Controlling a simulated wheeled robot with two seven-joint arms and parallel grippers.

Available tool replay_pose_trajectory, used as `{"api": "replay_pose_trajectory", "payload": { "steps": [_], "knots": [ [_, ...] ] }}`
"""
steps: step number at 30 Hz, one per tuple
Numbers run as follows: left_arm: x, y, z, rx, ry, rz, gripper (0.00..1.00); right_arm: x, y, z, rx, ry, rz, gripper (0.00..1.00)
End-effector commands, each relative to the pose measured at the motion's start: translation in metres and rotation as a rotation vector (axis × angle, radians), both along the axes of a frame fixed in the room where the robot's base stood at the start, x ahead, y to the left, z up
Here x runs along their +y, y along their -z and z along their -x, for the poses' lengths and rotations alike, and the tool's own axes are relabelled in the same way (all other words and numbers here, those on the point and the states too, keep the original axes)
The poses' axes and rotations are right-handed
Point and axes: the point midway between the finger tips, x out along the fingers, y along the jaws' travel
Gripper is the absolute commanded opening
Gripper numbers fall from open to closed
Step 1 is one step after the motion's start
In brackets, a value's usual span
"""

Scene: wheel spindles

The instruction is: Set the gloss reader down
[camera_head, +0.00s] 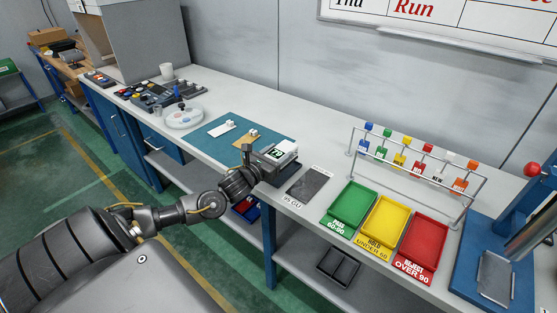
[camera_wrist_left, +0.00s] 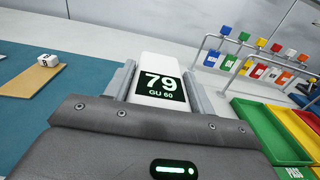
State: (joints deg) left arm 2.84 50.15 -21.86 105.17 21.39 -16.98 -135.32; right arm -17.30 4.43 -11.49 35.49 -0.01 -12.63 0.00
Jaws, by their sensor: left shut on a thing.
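The gloss reader (camera_head: 287,147) is a white box whose dark display reads "79 GU 60" in the left wrist view (camera_wrist_left: 161,86). My left gripper (camera_head: 272,155) is shut on it, with one grey finger on each side. The reader is at the front right end of the teal mat (camera_head: 213,149); whether its underside touches anything is hidden. On the mat lie a tan panel (camera_head: 243,142) and a white panel (camera_head: 221,128), each with a small white block by it. A dark grey plate (camera_head: 311,184) marked "95 GU" lies right of the reader.
Green (camera_head: 350,206), yellow (camera_head: 383,221) and red (camera_head: 424,242) trays stand to the right, marked pass, hold and reject. A wire rack (camera_head: 412,170) with coloured tags stands behind them. A blue press (camera_head: 483,260) is at far right. A round dish (camera_head: 184,117) stands left of the mat.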

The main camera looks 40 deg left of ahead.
Motion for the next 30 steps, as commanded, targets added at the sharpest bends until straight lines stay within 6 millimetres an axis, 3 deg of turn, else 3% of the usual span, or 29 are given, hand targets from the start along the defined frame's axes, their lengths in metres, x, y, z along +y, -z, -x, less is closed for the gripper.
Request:
{"api": "replay_pose_trajectory", "payload": {
  "steps": [8,15,27,28,30],
  "knots": [
    [0.003,0.008,-0.008,-0.001,-0.001,0.001,0.18,-0.001,-0.002,-0.002,-0.002,0.000,0.002,0.00],
    [0.003,0.037,-0.008,0.000,-0.001,0.002,0.18,-0.004,-0.016,-0.002,-0.003,-0.001,0.005,0.00],
    [0.003,0.044,-0.007,-0.001,0.000,0.001,0.18,-0.004,-0.011,-0.003,-0.004,-0.001,0.004,0.00],
    [0.003,0.045,-0.007,0.001,0.001,0.000,0.57,-0.004,-0.012,-0.003,-0.004,-0.001,0.004,0.00],
    [0.003,0.044,-0.007,0.001,0.001,0.000,0.66,-0.004,-0.013,-0.003,-0.004,-0.001,0.004,0.00]
  ]
}}
